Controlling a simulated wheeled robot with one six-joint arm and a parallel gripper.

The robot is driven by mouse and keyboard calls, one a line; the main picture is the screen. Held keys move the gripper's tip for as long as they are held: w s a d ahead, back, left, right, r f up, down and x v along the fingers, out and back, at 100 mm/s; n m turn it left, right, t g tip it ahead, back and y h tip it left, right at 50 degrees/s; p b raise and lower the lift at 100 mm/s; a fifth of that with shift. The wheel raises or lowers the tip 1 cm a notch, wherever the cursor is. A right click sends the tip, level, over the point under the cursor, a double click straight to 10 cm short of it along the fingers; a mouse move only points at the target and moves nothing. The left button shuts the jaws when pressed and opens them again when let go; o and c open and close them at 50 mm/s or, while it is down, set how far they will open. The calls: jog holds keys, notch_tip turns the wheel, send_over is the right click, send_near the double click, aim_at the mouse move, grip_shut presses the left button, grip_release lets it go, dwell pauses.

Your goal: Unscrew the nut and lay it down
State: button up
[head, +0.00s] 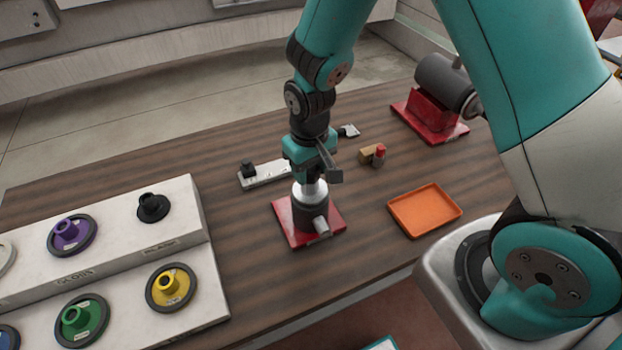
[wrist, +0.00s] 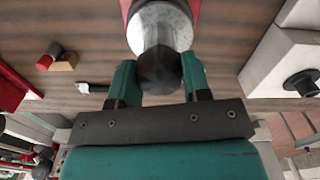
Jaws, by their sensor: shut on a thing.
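My gripper (head: 313,172) points down over the spindle stand in the middle of the bench. In the wrist view its two fingers (wrist: 159,76) are shut on a dark hexagonal nut (wrist: 160,68). The nut sits at the end of the silver spindle part (wrist: 173,24); whether it is still threaded on cannot be told. In the head view the silver top shows just under the fingers, above a dark round body (head: 310,208) on a red base plate (head: 287,226). The nut is hidden there by my gripper. An orange tray (head: 425,229) lies empty to the right of the stand.
A stepped white rack (head: 190,222) with several coloured wheels stands at the left. Behind the stand lie a pale bar with a black knob (head: 249,170) and a wooden block with a red piece (head: 370,154). A grey motor on red (head: 440,85) stands back right.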

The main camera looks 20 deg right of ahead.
jog(key=n, duration=1.2)
jog(key=shift+n, duration=0.3)
jog(key=n, duration=1.1)
jog(key=shift+r+p, duration=0.1)
jog(key=shift+p, duration=0.2)
jog(key=shift+r+p, duration=0.55)
jog(key=shift+r, duration=0.2)
jog(key=shift+r+p, duration=1.35)
jog(key=shift+r, duration=0.3)
jog(key=shift+r+p, duration=1.5)
jog(key=shift+r, duration=0.45)
